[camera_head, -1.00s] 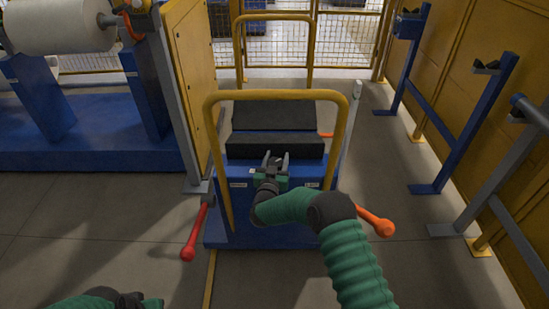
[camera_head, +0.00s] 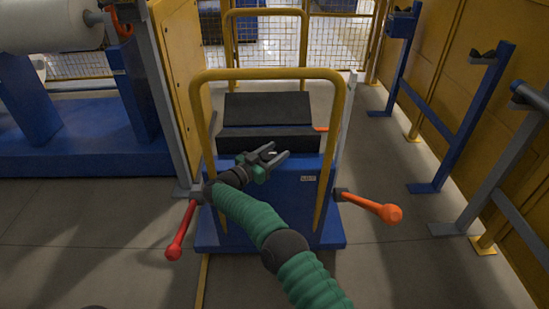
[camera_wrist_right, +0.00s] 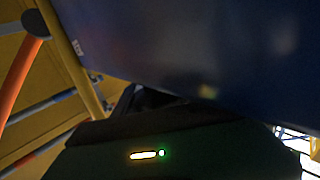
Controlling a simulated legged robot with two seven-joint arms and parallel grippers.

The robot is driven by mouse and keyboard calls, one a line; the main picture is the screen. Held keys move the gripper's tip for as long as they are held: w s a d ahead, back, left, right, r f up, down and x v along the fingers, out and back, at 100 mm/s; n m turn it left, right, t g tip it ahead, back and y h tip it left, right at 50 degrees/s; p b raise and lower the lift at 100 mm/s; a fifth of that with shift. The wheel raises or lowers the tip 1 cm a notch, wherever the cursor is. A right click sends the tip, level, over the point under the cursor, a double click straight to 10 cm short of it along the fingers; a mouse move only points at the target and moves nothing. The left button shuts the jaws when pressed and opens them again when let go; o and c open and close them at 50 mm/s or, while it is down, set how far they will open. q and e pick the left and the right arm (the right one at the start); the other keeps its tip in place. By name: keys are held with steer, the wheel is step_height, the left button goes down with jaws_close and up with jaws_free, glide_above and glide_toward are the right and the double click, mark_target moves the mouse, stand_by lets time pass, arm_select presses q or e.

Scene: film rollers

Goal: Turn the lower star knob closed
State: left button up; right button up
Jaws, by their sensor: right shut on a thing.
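My right gripper (camera_head: 276,158) is in front of the blue cart (camera_head: 300,205), just below its black top, in the head view. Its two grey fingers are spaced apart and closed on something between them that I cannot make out. No star knob can be picked out in either view; the gripper and arm hide part of the cart's front. In the right wrist view a dark blue surface (camera_wrist_right: 200,45) fills the top and a dark body with a small light covers the bottom. My left gripper is out of view.
A yellow hoop rail (camera_head: 275,74) rises around the cart's front. A red-ended lever (camera_head: 181,232) sticks out left and an orange-ended lever (camera_head: 372,207) right. Blue stands (camera_head: 466,140) line the right wall.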

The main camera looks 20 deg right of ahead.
mark_target(262, 158)
steer(key=shift+w+r, duration=0.1)
steer(key=shift+r, duration=0.15)
steer(key=o, duration=1.4)
steer(key=shift+a, duration=0.1)
steer(key=shift+c, duration=0.2)
steer(key=shift+f, duration=0.1)
steer(key=p+v, duration=0.1)
steer(key=v, duration=0.1)
steer(key=p+v, duration=0.2)
steer(key=v, duration=0.1)
steer(key=shift+a+r, duration=0.25)
steer(key=shift+a, duration=0.05)
steer(key=p+v, duration=0.2)
steer(key=v, duration=0.9)
steer(key=shift+a+f, duration=0.2)
steer(key=shift+f, duration=0.1)
